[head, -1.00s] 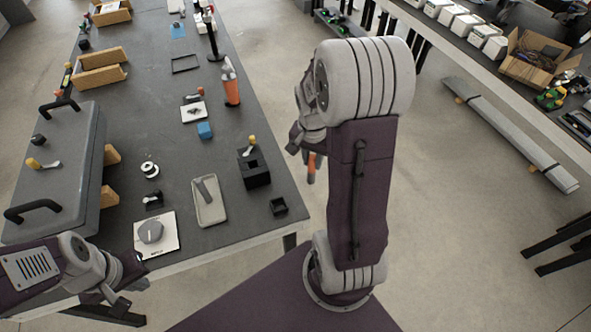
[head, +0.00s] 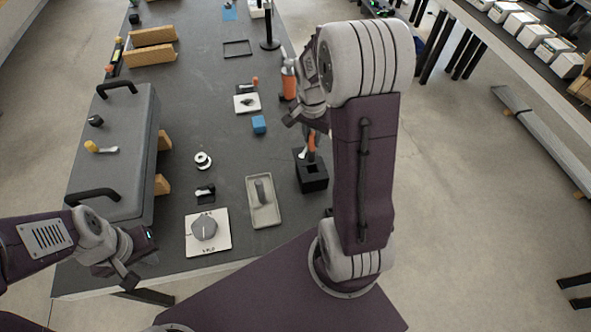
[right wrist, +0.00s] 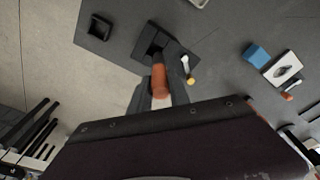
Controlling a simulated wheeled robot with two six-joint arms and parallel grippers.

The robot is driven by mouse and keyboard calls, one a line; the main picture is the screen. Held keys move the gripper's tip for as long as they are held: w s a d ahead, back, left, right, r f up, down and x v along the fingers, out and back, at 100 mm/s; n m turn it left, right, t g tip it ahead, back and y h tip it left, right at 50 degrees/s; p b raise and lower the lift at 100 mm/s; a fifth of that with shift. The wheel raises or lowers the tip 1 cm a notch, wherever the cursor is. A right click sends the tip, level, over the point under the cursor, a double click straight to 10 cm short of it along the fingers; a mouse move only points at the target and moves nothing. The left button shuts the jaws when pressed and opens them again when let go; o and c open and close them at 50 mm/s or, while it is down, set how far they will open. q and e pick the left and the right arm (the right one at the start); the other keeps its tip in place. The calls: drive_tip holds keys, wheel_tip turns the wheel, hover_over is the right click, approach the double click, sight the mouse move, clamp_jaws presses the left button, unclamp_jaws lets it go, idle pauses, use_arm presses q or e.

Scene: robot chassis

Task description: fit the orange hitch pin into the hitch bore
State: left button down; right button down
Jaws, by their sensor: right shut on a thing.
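The orange hitch pin (right wrist: 159,82) is between the fingers of my right gripper (right wrist: 158,98), which is shut on it. In the head view the pin (head: 311,141) hangs below my right gripper (head: 305,122), above the black hitch block (head: 312,180). In the right wrist view the pin's far end overlaps the edge of the dark square bore in the block (right wrist: 174,47). I cannot tell whether its tip is inside or above the bore. My left gripper (head: 131,279) is at the table's front left, away from the block; its jaw opening is unclear.
A lever with a yellow knob (right wrist: 190,79) stands beside the bore. A small tray (head: 264,217), a dial plate (head: 207,247) and a blue cube (head: 259,124) lie on the table nearby. A grey case (head: 125,150) occupies the table's left side.

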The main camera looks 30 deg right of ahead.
sight(313, 162)
drive_tip(key=f, duration=0.3)
drive_tip(key=s+f, duration=0.1)
drive_tip(key=f, duration=0.1)
drive_tip(key=shift+d+f, duration=0.1)
drive_tip(key=shift+f, duration=0.3)
drive_tip(key=shift+w+f, duration=0.15)
drive_tip(key=shift+f, duration=0.4)
drive_tip(key=f, duration=0.3)
drive_tip(key=shift+s, duration=0.2)
use_arm(q)
drive_tip(key=shift+s+d, duration=0.25)
drive_tip(key=shift+s, duration=0.15)
use_arm(e)
drive_tip(key=shift+w, duration=0.1)
use_arm(q)
drive_tip(key=shift+f+b, duration=0.15)
drive_tip(key=shift+b, duration=0.2)
use_arm(e)
drive_tip(key=shift+f, duration=0.1)
